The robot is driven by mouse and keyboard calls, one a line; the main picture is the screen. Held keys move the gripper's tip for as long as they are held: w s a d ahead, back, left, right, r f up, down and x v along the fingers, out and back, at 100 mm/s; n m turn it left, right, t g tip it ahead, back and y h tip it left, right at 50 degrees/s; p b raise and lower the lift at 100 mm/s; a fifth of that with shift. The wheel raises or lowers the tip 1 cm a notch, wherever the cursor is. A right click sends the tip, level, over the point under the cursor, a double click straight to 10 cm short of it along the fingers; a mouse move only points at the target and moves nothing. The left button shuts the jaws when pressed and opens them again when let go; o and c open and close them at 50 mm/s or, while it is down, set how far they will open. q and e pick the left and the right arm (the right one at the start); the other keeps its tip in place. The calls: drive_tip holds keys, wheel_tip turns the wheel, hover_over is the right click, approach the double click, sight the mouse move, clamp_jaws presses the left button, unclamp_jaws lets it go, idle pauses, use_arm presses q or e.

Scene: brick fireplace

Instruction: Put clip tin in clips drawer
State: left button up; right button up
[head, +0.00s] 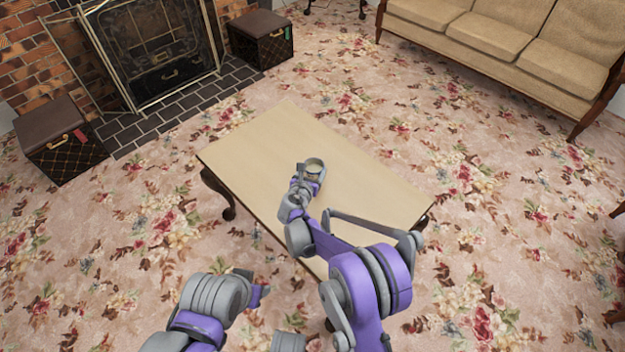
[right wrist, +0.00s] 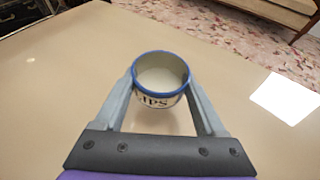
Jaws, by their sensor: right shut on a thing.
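The clip tin (head: 315,164) is a small round open-topped tin, over the coffee table in the head view. In the right wrist view the tin (right wrist: 160,82) has a blue rim, a pale inside and partly visible lettering ending in "IPS". My right gripper (head: 308,172) is shut on it, one finger on each side, as the right wrist view shows (right wrist: 161,102). I cannot tell whether the tin touches the tabletop. My left gripper (head: 261,293) is low in the head view, left of the table; its fingers are not clear. I cannot make out a drawer labelled for clips.
The coffee table (head: 262,140) has a bare, pale top. A dark box with a red tag (head: 60,142) stands left of the fireplace (head: 145,50); another with a green tag (head: 260,38) stands right of it. A sofa (head: 510,45) is at back right. Open carpet lies between.

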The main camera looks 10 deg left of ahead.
drive_tip(key=shift+f+b, duration=0.45)
drive_tip(key=shift+f, duration=1.75)
drive_tip(key=o, duration=0.9)
drive_tip(key=shift+f, duration=0.2)
drive_tip(key=shift+c, duration=0.2)
drive_tip(key=o, duration=0.4)
drive_tip(key=shift+r, duration=0.1)
drive_tip(key=shift+s+r, duration=0.1)
drive_tip(key=shift+r, duration=0.15)
drive_tip(key=p+v, duration=0.2)
drive_tip(key=v, duration=0.9)
drive_tip(key=shift+s+d, duration=0.1)
drive_tip(key=shift+s, duration=0.3)
